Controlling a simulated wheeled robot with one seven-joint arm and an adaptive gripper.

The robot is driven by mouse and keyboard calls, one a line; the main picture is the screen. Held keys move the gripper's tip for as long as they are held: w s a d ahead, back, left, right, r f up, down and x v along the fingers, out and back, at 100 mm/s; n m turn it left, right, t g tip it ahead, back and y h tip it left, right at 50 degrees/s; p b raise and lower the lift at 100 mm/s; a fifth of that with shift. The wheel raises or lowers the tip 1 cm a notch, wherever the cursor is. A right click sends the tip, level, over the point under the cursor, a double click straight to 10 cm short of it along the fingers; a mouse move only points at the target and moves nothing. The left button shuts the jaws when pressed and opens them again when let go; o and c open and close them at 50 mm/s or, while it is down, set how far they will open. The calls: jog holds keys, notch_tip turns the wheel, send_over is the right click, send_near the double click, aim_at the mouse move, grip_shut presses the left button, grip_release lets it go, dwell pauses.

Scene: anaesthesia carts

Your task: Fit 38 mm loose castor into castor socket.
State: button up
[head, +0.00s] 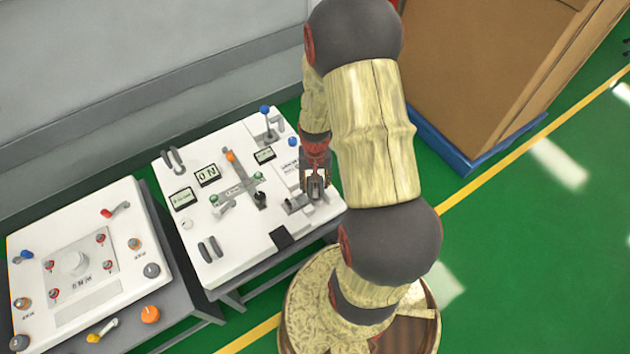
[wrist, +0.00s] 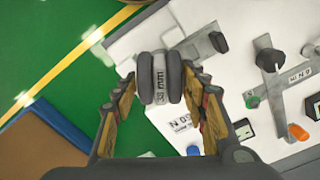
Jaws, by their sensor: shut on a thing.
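My gripper (head: 316,178) is over the right edge of the middle white cart top. In the wrist view its two fingers (wrist: 159,82) are shut on the castor (wrist: 161,90), a dark double wheel around a pale band marked "38 mm". The castor is small in the head view, between the fingers (head: 315,188). A grey bracket-like fitting (head: 297,203) lies on the cart top just beside the gripper; it also shows beyond the castor in the wrist view (wrist: 200,44). I cannot tell whether this fitting is the castor socket. No socket opening is clear.
The white cart top (head: 235,255) carries levers, small displays, a grey cross-shaped slot plate (head: 240,182) and a blue-knobbed lever (head: 265,110). A second white cart (head: 120,215) stands at left. A cardboard box (head: 485,65) on a blue base is at right. Green floor lies clear on the right.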

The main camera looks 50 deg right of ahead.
jog(key=shift+f, duration=0.1)
jog(key=o, duration=1.1)
jog(key=shift+o, duration=0.7)
jog(key=shift+r, duration=0.4)
notch_tip(320, 180, up, 11)
